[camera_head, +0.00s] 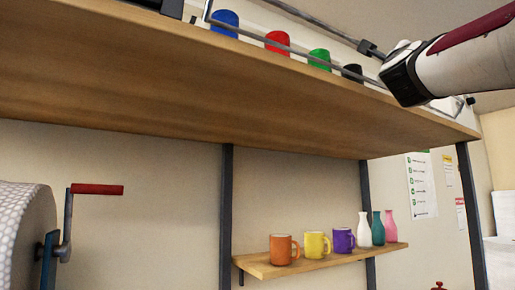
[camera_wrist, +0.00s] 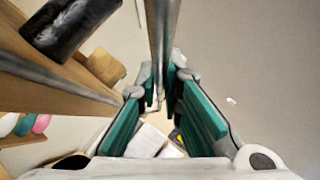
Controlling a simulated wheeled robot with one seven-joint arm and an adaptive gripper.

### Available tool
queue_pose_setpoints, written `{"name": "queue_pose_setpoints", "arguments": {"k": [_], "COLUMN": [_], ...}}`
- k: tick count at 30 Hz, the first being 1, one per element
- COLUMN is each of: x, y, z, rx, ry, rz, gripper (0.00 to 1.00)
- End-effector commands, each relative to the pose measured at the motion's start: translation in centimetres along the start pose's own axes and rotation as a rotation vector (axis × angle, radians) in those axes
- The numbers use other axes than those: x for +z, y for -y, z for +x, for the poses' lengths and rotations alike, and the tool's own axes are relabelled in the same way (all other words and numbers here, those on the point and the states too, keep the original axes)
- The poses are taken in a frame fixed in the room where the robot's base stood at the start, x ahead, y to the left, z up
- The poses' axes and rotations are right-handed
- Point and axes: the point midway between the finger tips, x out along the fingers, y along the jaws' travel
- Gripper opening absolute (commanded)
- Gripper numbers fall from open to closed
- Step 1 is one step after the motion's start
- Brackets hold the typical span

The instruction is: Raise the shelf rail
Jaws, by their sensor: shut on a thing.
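A grey metal shelf rail (camera_head: 318,24) runs above the front edge of the upper wooden shelf (camera_head: 180,75). In the wrist view the rail (camera_wrist: 164,30) passes lengthwise between my teal finger pads. My gripper (camera_head: 370,48) is shut on it at the shelf's right half, with dark fingertips at the bar. The wrist view shows my gripper (camera_wrist: 162,95) closed around the bar. A second, lower bar (camera_head: 290,48) runs along the shelf edge in front of the cups. The rail's left end is out of the picture.
Blue (camera_head: 225,22), red (camera_head: 277,42), green (camera_head: 319,59) and black (camera_head: 352,72) cups stand behind the lower bar. A lower shelf (camera_head: 320,261) holds mugs and bottles. A red-handled crank (camera_head: 97,189) stands at left.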

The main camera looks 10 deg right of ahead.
Motion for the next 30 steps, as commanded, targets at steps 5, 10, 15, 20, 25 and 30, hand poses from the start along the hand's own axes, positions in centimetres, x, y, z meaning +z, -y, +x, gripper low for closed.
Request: {"name": "queue_pose_setpoints", "arguments": {"k": [5,10,15,20,25,30], "x": [0.0,0.0,0.0,0.0,0.1,0.1], "y": [-0.1,-0.1,-0.1,0.0,0.0,0.0], "z": [0.0,0.0,0.0,-0.8,-3.5,-7.1], "rx": [0.002,0.001,0.0,0.0,0.001,0.001], "ry": [0.0,0.0,0.0,0.0,0.001,0.001], "rz": [0.002,0.001,0.001,0.002,0.003,0.003], "gripper": [0.12,0.28,0.28,0.28,0.28,0.28]}}
